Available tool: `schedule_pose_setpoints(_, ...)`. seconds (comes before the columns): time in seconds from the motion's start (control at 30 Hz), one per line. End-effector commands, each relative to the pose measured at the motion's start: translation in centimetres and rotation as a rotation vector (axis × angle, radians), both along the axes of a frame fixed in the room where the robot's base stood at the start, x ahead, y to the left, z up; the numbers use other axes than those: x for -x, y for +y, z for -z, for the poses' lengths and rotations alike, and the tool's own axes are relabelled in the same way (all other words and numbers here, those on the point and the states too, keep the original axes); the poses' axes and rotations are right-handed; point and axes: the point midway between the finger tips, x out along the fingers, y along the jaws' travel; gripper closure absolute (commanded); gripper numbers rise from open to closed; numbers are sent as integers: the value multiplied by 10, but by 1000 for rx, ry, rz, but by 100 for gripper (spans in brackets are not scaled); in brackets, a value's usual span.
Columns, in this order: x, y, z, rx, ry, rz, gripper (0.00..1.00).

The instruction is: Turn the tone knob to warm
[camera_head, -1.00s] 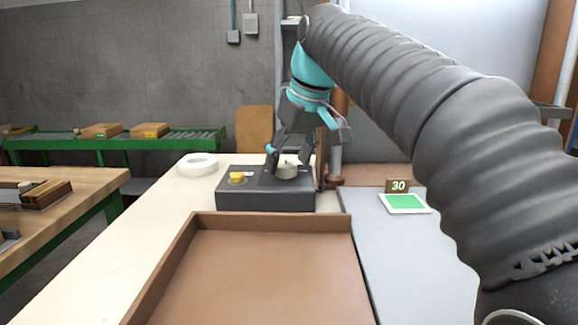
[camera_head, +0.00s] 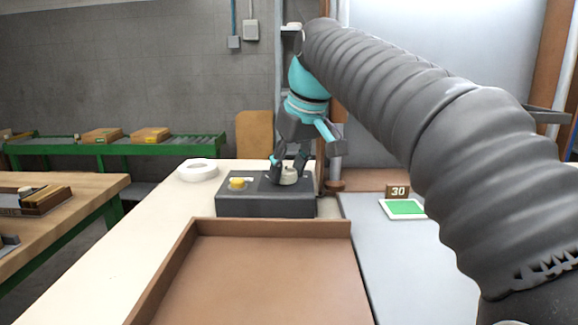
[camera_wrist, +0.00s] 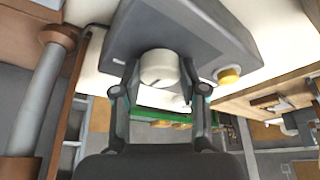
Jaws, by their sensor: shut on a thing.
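The tone knob is a round cream knob (camera_head: 289,176) on top of a dark grey control box (camera_head: 265,205). My gripper (camera_head: 289,172) reaches down from above and is shut on the knob, with a finger on each side. In the wrist view the knob (camera_wrist: 158,68) sits between the two fingertips (camera_wrist: 160,88) and shows a short dark mark on its face. The lettering around the knob is not readable, so I cannot tell which setting the mark points to. A yellow button (camera_head: 237,183) is on the box's left side.
An empty brown tray (camera_head: 270,270) lies in front of the box. A white ring (camera_head: 198,170) is to the left on the pale table. A green card (camera_head: 405,208) with a "30" sign (camera_head: 398,191) lies to the right.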

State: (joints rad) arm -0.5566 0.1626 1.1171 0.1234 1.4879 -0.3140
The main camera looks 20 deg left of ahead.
Motion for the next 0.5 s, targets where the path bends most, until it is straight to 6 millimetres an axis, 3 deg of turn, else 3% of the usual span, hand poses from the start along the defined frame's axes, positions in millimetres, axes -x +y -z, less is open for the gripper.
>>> schedule_pose_setpoints(0.5,2,3,-1,1,1,368,92)
